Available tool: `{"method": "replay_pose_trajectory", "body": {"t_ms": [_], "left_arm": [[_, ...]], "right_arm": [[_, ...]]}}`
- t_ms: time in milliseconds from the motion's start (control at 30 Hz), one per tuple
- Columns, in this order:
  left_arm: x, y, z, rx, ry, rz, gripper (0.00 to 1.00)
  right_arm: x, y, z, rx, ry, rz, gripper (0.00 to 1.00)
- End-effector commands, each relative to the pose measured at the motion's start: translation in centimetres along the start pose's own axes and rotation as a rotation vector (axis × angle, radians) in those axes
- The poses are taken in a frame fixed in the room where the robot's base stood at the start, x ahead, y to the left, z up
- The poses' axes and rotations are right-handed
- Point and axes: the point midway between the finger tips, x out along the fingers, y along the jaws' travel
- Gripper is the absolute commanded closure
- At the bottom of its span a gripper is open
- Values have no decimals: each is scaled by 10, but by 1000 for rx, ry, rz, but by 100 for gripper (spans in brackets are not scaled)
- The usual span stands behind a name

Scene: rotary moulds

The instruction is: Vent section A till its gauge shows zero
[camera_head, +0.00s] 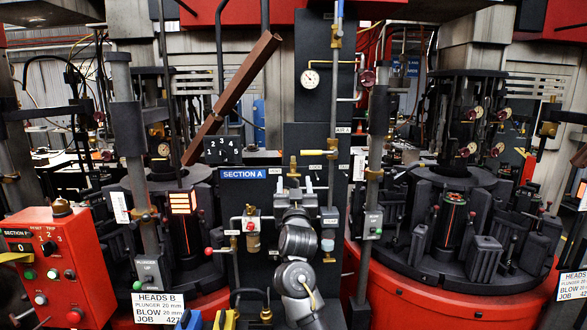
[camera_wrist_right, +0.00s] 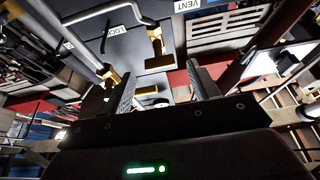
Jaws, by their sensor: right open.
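The black panel marked SECTION A (camera_head: 243,174) stands at the centre of the head view. Its round white gauge (camera_head: 310,79) is high on the panel; the needle is too small to read. A brass handle (camera_head: 293,166) sits lower on the panel, and a brass T-shaped handle also shows in the right wrist view (camera_wrist_right: 155,48). Labels reading LOCK (camera_wrist_right: 116,31) and VENT (camera_wrist_right: 192,5) show there too. My right gripper (camera_head: 294,184) is open and empty just below the brass handle; its fingers (camera_wrist_right: 162,77) point toward it, apart from it. My left gripper is out of view.
A red control box (camera_head: 60,270) stands at the lower left. A brown beam (camera_head: 232,98) leans left of the panel. Dark mould turntables on red bases flank it, the right one with a red rim (camera_head: 425,303). A grey pipe (camera_head: 333,120) runs down the panel's right side.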

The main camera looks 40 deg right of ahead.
Motion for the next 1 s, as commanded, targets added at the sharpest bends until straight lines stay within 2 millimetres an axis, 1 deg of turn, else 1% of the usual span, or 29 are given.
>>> {"method": "replay_pose_trajectory", "body": {"t_ms": [33,100,200,300,400,500,767,1000], "left_arm": [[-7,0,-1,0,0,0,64],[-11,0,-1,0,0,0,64],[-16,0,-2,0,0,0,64],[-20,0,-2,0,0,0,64],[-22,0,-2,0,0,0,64],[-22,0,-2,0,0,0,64],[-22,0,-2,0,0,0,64],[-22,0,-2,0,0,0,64]], "right_arm": [[12,1,-4,-4,0,2,40],[25,1,-3,-3,-2,1,40],[41,1,-3,-3,-1,1,40],[52,0,-2,-2,-1,0,40],[59,0,-1,-1,0,0,40],[63,0,0,0,-2,0,40],[63,0,0,0,-1,-1,40],[63,0,0,0,-1,-1,71]]}}
